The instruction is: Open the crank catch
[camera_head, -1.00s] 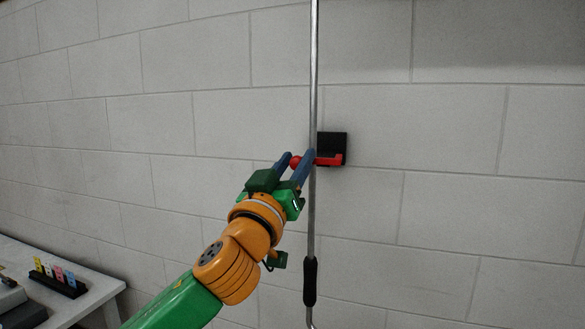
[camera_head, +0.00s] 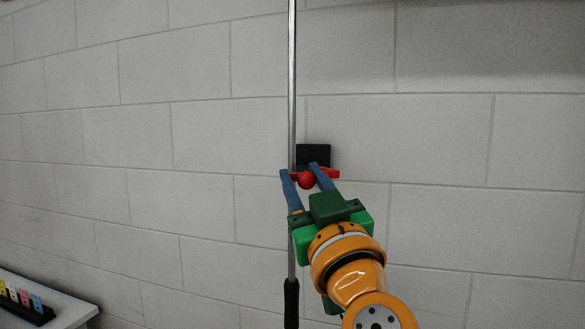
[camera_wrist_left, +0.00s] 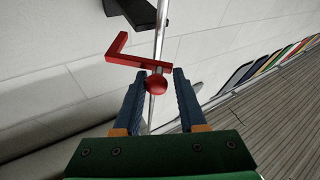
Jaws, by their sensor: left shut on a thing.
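The crank catch has a black block (camera_head: 315,155) on the wall and a red arm (camera_head: 329,172) ending in a red ball knob (camera_head: 306,180). My left gripper (camera_head: 301,175) is shut on the knob, coming from the lower right with a finger on each side. In the left wrist view the knob (camera_wrist_left: 156,84) lies between the fingertips and the bent red arm (camera_wrist_left: 137,62) lies beyond. A grey vertical crank rod (camera_head: 292,90) runs just left of the knob in the head view. Whether the red arm touches the rod is unclear. My right gripper is out of view.
The rod's black handle (camera_head: 291,303) hangs below, left of my left arm. A white table (camera_head: 70,308) with a black rack of coloured tags (camera_head: 30,305) is at the lower left. The pale block wall is otherwise bare around the catch.

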